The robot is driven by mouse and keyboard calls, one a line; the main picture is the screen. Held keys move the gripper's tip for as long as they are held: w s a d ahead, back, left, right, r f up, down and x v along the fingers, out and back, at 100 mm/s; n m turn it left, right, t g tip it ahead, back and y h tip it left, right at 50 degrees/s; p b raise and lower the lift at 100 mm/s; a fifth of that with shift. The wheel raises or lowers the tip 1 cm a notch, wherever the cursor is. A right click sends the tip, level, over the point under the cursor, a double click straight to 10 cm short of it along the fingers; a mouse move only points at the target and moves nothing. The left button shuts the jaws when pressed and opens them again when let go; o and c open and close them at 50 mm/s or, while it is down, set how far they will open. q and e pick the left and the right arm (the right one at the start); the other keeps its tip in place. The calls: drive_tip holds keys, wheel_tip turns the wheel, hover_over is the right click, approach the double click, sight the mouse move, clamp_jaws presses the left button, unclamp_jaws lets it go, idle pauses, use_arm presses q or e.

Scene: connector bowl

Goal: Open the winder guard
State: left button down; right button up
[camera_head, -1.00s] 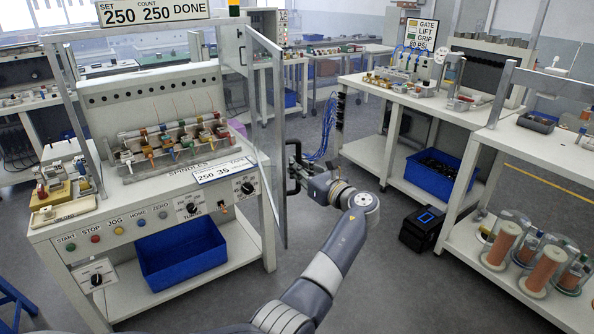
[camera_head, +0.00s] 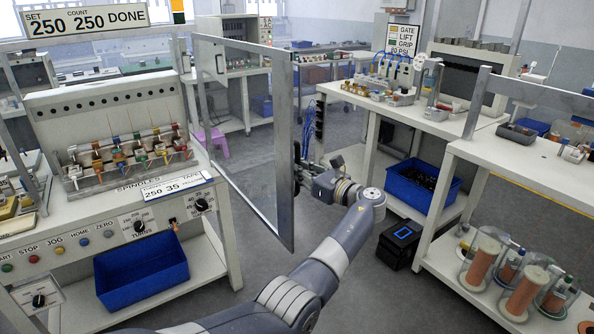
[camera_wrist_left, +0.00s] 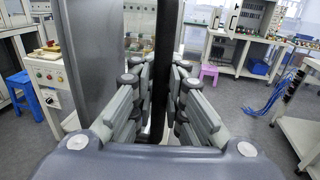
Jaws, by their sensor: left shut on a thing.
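The winder guard (camera_head: 283,150) is a clear panel in a grey metal frame on the right side of the winder (camera_head: 112,105). It stands swung out from the winder's front, at a wide angle into the aisle. Its dark handle (camera_wrist_left: 166,50) runs vertically between the fingers in the left wrist view. My left gripper (camera_head: 303,175) is at the guard's outer face and is shut on the handle; the wrist view (camera_wrist_left: 160,78) shows fingers on both sides of it. The guard frame partly hides the fingertips in the head view. My right gripper is not in view.
A workbench (camera_head: 482,152) with reels below stands to the right. A black box (camera_head: 399,244) with a blue display is on the floor beside it. A pink stool (camera_head: 213,141) stands behind the guard. The floor between guard and right bench is partly clear.

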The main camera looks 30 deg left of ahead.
use_arm(q)
drive_tip(key=c, duration=1.6)
unclamp_jaws()
drive_tip(key=shift+d+f, duration=0.3)
drive_tip(key=shift+d, duration=0.05)
drive_tip(key=shift+w+d+r, duration=0.1)
drive_tip(key=shift+r, duration=0.1)
drive_tip(key=s+d, duration=0.2)
drive_tip(key=d, duration=0.9)
drive_tip(key=shift+s+d, duration=0.15)
drive_tip(key=shift+d, duration=0.2)
